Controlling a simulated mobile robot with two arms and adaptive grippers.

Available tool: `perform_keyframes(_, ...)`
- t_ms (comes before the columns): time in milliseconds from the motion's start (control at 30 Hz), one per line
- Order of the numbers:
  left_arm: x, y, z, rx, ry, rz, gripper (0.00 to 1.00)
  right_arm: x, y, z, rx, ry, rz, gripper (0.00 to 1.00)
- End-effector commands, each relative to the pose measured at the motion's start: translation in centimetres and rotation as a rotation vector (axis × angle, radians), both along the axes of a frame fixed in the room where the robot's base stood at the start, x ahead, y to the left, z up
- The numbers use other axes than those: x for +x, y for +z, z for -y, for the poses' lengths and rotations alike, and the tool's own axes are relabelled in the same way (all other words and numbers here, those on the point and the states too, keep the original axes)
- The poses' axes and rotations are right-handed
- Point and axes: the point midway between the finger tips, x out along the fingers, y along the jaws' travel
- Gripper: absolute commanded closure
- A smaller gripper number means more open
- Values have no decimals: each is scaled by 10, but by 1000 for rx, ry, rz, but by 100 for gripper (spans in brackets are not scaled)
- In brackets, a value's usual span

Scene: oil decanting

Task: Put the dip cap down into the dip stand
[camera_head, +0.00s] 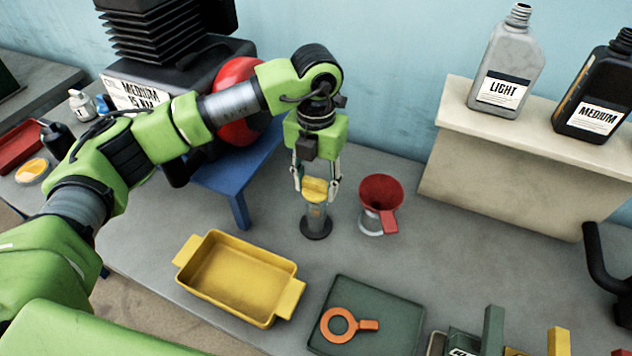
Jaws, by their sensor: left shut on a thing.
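My left gripper (317,190) points down and is shut on the yellow dip cap (315,186). The cap is at the top of the dip stand, a clear upright tube (316,213) on a round black base (316,230). The cap appears lined up with the tube. The fingers partly cover the cap's sides, and I cannot tell how far it sits in the tube. My right gripper is not in view.
A red funnel (381,191) on a clear vessel stands just right of the stand. A yellow tray (240,278) and a dark green mat (377,308) with an orange ring tool (339,324) lie in front. A shelf (500,165) holds LIGHT (505,65) and MEDIUM bottles (594,92).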

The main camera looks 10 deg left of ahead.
Motion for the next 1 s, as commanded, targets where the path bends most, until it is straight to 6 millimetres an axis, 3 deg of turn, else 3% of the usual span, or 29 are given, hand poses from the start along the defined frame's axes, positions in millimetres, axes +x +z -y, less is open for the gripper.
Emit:
perform_keyframes(967,0,-25,0,0,0,0,89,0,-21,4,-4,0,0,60)
perform_keyframes(1000,0,-24,0,0,0,0,52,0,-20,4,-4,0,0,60)
